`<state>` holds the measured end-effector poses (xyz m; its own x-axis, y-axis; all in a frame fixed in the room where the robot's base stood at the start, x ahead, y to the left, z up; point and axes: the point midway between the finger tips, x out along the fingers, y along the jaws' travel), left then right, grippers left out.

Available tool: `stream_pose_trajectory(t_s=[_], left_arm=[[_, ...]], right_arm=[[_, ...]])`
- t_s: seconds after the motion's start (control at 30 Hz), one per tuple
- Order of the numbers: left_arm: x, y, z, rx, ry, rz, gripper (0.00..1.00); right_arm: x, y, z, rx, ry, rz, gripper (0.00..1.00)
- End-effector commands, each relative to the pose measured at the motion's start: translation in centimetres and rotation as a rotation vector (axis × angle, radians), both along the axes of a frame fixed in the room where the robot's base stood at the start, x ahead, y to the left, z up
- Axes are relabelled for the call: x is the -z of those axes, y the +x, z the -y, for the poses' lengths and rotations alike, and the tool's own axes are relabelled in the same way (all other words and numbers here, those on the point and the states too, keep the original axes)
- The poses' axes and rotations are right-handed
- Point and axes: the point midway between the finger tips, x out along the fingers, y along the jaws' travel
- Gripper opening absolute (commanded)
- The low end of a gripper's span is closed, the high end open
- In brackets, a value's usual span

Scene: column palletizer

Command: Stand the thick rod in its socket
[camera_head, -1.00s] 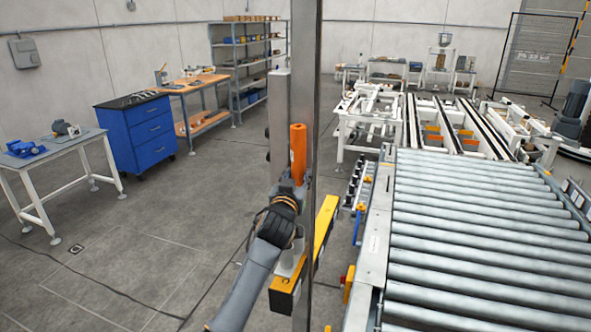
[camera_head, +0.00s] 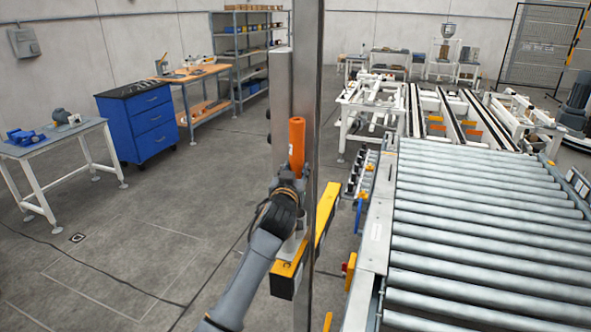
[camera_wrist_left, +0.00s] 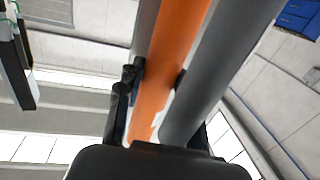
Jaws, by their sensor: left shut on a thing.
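The thick rod is probably the orange rod (camera_head: 297,143), which stands nearly upright beside a tall grey post. My left gripper (camera_head: 291,178) is shut on its lower part. In the left wrist view the orange rod (camera_wrist_left: 172,50) runs between the dark fingers of my left gripper (camera_wrist_left: 156,85), with a grey cylindrical shape close on each side. The rod's lower end is hidden by the gripper in the head view. I cannot make out the socket. My right gripper is not in view.
A roller conveyor (camera_head: 480,230) fills the right side, with a white-framed chain conveyor (camera_head: 400,101) behind it. A yellow and black beam (camera_head: 318,232) is close to the post. A small table (camera_head: 50,147) and a blue cabinet (camera_head: 137,128) stand left. The floor (camera_head: 120,225) is largely clear there.

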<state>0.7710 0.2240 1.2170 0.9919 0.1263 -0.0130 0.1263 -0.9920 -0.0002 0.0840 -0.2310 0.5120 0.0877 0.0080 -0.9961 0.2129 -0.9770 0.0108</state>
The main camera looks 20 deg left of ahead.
Motion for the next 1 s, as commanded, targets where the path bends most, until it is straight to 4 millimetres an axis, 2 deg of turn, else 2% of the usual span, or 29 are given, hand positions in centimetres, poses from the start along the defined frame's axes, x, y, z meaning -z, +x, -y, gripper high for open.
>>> stream_pose_trajectory(t_s=[1.0], left_arm=[[6.3, 0.0, 0.0, 0.000, 0.000, 0.002, 0.00]], right_arm=[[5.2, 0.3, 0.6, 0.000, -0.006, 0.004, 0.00]])
